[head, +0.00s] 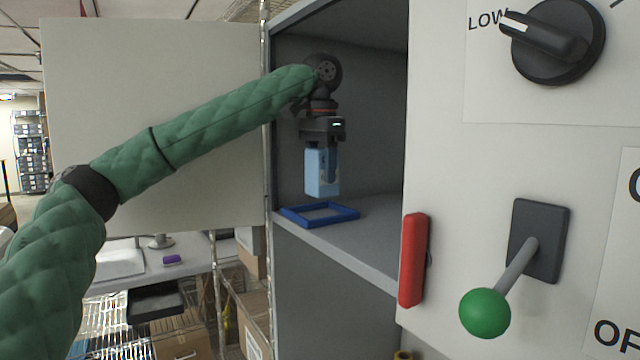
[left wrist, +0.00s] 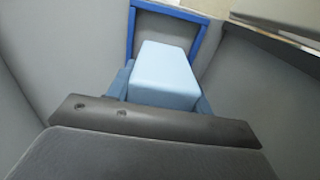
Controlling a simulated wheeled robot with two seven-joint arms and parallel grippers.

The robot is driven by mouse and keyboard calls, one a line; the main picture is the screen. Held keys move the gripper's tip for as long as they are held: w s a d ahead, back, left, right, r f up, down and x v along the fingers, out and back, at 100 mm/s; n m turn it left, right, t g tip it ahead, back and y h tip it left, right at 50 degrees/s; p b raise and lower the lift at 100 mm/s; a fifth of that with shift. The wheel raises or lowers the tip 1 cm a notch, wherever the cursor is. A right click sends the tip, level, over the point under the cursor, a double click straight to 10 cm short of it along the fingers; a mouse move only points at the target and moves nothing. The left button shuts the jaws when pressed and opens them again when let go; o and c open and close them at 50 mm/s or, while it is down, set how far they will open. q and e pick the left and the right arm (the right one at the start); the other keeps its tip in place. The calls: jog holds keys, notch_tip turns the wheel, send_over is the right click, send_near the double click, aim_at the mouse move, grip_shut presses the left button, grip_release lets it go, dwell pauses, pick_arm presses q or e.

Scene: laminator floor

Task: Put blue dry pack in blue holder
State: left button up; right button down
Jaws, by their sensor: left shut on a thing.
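The blue dry pack (head: 316,174) is a light blue box hanging upright under my left gripper (head: 328,165), inside the open grey cabinet. My left gripper is shut on it. The blue holder (head: 290,215) is a dark blue square frame lying on the cabinet shelf, just below the pack with a visible gap. In the left wrist view the pack (left wrist: 163,73) shows in front of the holder (left wrist: 133,40), whose near side is hidden behind the pack and gripper. My right gripper is not in view.
The cabinet shelf (head: 375,240) is clear around the holder. The open cabinet door (head: 190,70) stands at left. The red handle (head: 413,260), black dial (head: 555,40) and lever with green knob (head: 485,312) are on the panel at right. A bench with a purple object (head: 172,260) is behind.

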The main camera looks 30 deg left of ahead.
aim_at(320, 188)
pick_arm(q)
jog(key=shift+s+f, duration=0.1)
jog(key=shift+f, duration=0.5)
notch_tip(320, 188, down, 2)
jog(key=shift+f+p, duration=0.15)
jog(key=shift+p, duration=0.4)
jog(key=shift+a+f+p, duration=0.2)
jog(key=shift+f+p, duration=0.2)
jog(key=shift+f, duration=0.05)
jog(key=shift+f, duration=0.15)
jog(key=o, duration=1.1)
